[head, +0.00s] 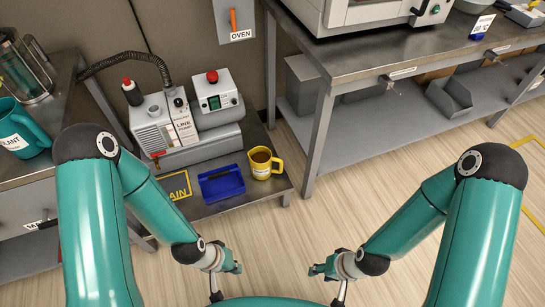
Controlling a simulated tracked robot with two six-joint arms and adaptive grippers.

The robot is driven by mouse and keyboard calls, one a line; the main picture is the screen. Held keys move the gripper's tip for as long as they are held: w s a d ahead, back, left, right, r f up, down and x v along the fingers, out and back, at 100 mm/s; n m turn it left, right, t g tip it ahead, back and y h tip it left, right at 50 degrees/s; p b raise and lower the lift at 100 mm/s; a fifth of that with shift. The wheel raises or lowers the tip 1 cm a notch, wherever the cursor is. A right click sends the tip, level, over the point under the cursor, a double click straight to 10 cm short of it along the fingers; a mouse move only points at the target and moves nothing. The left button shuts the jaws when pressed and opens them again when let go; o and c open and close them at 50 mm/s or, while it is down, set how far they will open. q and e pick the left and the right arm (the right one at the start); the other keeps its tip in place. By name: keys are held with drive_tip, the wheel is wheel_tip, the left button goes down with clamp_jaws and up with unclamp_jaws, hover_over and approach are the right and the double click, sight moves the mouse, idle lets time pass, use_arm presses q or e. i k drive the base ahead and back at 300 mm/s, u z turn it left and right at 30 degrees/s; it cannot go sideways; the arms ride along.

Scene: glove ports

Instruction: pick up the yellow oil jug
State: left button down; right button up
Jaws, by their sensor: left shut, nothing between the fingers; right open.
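The yellow oil jug (262,165) stands upright on the low grey stand, near its right front corner. It has a handle on its right side, a pale label on its front and dark brown liquid inside. My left gripper (236,268) is shut and empty, in front of the stand and below the jug in the head view. My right gripper (318,270) is open and empty, to the right of the left one, over the floor. Both grippers are well apart from the jug.
A blue tray (222,184) sits just left of the jug. A pump (165,127) with a hose and a control box (214,95) stand behind. A teal jug (20,130) is on the left bench. A steel table (375,58) stands right. The wooden floor (330,205) between is clear.

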sight(261, 158)
drive_tip(key=u, duration=0.05)
drive_tip(key=i, duration=0.85)
drive_tip(key=u, duration=0.05)
